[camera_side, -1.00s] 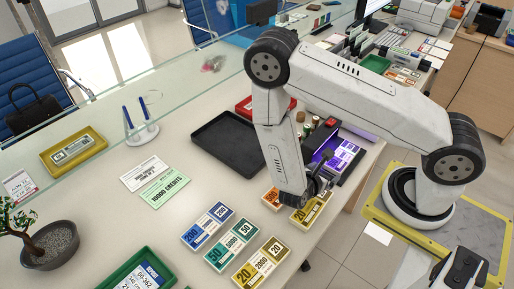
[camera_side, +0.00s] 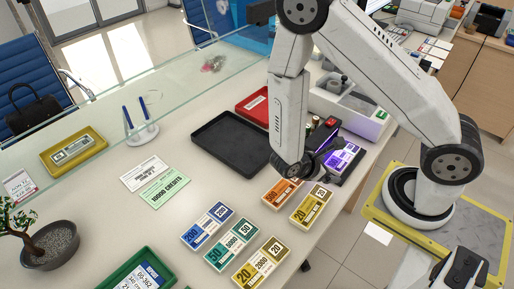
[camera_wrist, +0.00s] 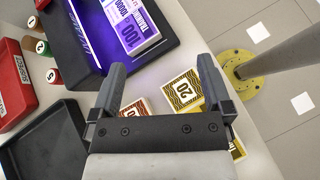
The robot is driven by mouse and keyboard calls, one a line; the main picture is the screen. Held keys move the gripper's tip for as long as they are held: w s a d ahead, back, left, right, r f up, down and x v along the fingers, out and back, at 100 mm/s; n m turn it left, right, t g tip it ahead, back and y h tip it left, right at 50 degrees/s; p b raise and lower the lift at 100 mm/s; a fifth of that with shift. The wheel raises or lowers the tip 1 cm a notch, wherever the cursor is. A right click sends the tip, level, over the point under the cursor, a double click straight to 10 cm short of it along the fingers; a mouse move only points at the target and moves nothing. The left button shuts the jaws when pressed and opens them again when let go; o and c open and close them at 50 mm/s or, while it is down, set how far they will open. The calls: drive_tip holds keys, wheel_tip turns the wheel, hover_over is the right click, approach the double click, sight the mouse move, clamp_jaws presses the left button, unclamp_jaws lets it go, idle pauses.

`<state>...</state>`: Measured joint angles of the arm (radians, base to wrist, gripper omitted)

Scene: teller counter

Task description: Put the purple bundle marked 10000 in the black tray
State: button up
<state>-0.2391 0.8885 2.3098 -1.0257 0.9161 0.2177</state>
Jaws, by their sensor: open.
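The purple bundle (camera_side: 343,157) lies under violet light on a black device. In the wrist view the bundle (camera_wrist: 133,24) shows the print 10000 and 100, beyond my fingertips. The black tray (camera_side: 212,126) is empty on the counter, left of my gripper; its edge also shows in the wrist view (camera_wrist: 45,145) at lower left. My gripper (camera_side: 312,170) hangs above the counter between the tray and the device. In the wrist view my gripper (camera_wrist: 159,70) has its fingers apart with nothing between them.
An orange bundle (camera_side: 282,193) and a yellow bundle (camera_side: 311,205) lie just below my gripper. Blue, teal and yellow bundles (camera_side: 231,243) lie nearer the front. A red tray (camera_wrist: 14,80) and coin rolls (camera_wrist: 40,46) stand beside the device. A glass screen crosses behind.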

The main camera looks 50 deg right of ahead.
drive_tip(key=w+a+r+m+t+y, duration=0.3)
drive_tip(key=r+m+y, duration=0.2)
drive_tip(key=r+m, duration=0.1)
drive_tip(key=w+a+r+m+t+y, duration=0.3)
drive_tip(key=a+r+m+y, duration=0.1)
drive_tip(key=r, duration=0.4)
drive_tip(key=shift+w+r+m+y, duration=0.25)
drive_tip(key=shift+m+y, duration=0.35)
drive_tip(key=shift+m, duration=0.5)
drive_tip(key=shift+f, duration=0.15)
